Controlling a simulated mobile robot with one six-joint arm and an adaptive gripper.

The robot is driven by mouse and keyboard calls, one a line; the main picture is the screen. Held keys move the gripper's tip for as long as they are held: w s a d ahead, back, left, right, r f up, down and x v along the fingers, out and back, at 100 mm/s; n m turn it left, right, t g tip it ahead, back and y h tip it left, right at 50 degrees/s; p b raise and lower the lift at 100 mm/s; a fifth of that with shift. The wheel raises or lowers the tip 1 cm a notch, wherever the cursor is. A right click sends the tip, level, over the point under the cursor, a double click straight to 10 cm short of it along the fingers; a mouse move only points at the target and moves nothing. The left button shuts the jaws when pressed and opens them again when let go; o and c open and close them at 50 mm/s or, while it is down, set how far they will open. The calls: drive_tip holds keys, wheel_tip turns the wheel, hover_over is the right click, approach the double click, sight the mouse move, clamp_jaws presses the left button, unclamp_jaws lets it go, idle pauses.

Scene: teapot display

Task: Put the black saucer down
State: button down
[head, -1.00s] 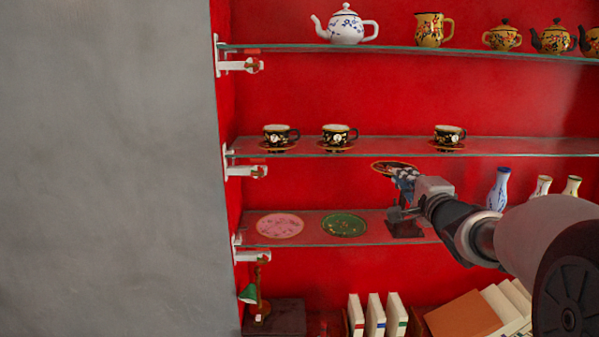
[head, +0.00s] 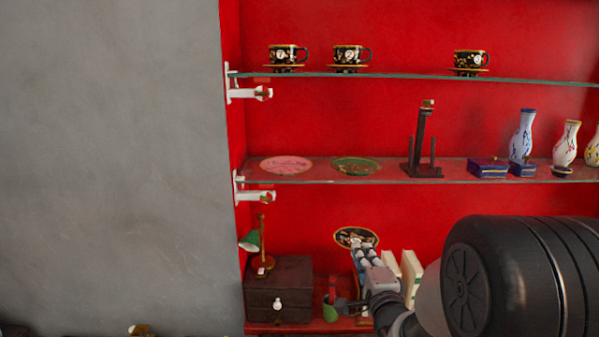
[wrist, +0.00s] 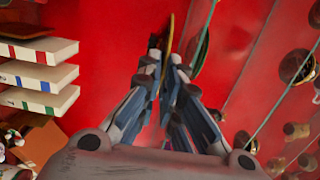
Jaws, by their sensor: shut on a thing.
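The black saucer (head: 350,236) has a gold rim and a patterned face. In the head view it is in front of the red wall, below the shelf with the pink and green plates. My gripper (head: 363,247) is shut on its lower edge and holds it up in the air. In the wrist view the saucer (wrist: 170,42) shows nearly edge-on between the fingertips (wrist: 166,62). My fingers hide its lower part.
A pink plate (head: 286,165), a green plate (head: 356,166), a dark stand (head: 422,150) and blue boxes (head: 488,168) are on the glass shelf (head: 300,180). Below are a lamp (head: 252,240), a dark wooden box (head: 278,285), a green cup (head: 330,309) and books (head: 411,278).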

drive_tip(key=s+f+b, duration=0.2)
drive_tip(key=f, duration=0.4)
drive_tip(key=s+a+f+h+b, duration=0.1)
drive_tip(key=s+f+b, duration=0.1)
drive_tip(key=f, duration=0.4)
drive_tip(key=shift+m+b, duration=0.4)
drive_tip(key=shift+b, duration=0.45)
drive_tip(key=shift+s, duration=0.1)
